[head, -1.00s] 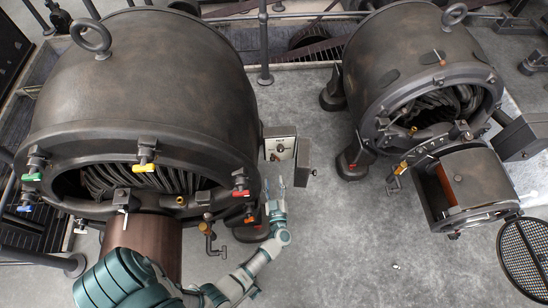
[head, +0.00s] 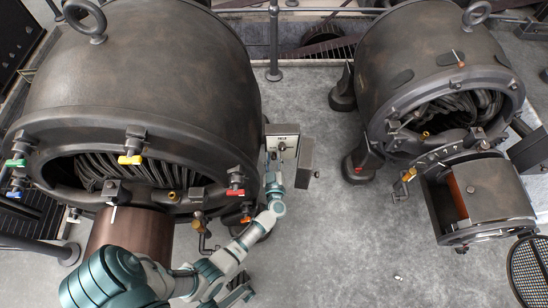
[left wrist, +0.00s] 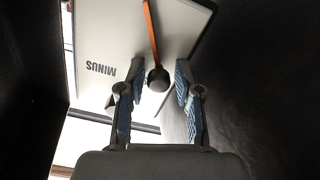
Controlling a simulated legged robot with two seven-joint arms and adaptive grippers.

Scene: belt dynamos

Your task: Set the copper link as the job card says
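A small terminal box (head: 282,130) with a pale front plate is fixed at the right side of the large left dynamo. In the left wrist view its plate (left wrist: 100,45) reads MINUS, upside down. The copper link (left wrist: 151,25) is a thin orange strip across that plate, ending in a dark round knob (left wrist: 158,79). My left gripper (head: 273,158) is at the lower part of the box. In the left wrist view its fingers (left wrist: 157,76) are apart, one each side of the knob, with gaps visible. My right gripper and a readable job card are not in view.
The large dynamo (head: 150,70) carries yellow (head: 130,159), red (head: 235,192) and other coloured handles near my left arm. A grey box-like flap (head: 305,162) stands right of the terminal box. A second dynamo (head: 430,60) is at the right. Bare floor (head: 330,240) lies between.

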